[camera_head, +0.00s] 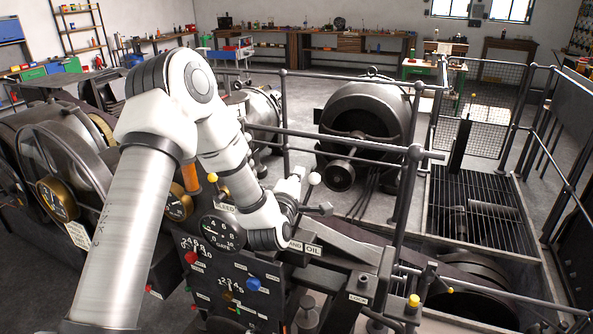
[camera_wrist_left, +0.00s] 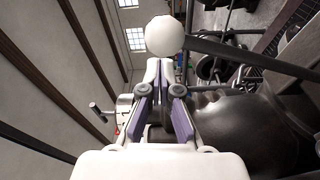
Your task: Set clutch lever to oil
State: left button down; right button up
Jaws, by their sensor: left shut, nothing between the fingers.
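A lever with a white ball knob (camera_head: 314,178) stands above the console near a plate (camera_head: 312,250) on which I can read "OIL"; my arm hides the plate's left part. I take this as the clutch lever, and its lower shaft is partly hidden. My left gripper (camera_head: 292,186) is shut and empty, just left of the knob in the head view. In the left wrist view the white knob (camera_wrist_left: 165,35) shows beyond the tips of the shut fingers (camera_wrist_left: 158,76). I cannot tell whether they touch. My right gripper is out of view.
The dark console panel (camera_head: 232,285) carries gauges, a red knob (camera_head: 191,258) and a blue knob (camera_head: 253,284). Metal railings (camera_head: 350,137) run behind the lever. Large machines (camera_head: 368,100) stand farther back.

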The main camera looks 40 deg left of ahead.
pick_arm(q)
jog(key=shift+s+d, duration=0.3)
jog(key=shift+d, duration=0.55)
jog(key=shift+f, duration=0.1)
jog(key=w+d+f+m+b, duration=0.2)
jog(key=d+f+m+b, duration=0.2)
jog(key=d+b, duration=0.4)
jog(key=shift+d+m+t, duration=0.25)
jog(key=shift+m+t, duration=0.15)
jog(key=shift+m, duration=0.3)
jog(key=shift+r, duration=0.1)
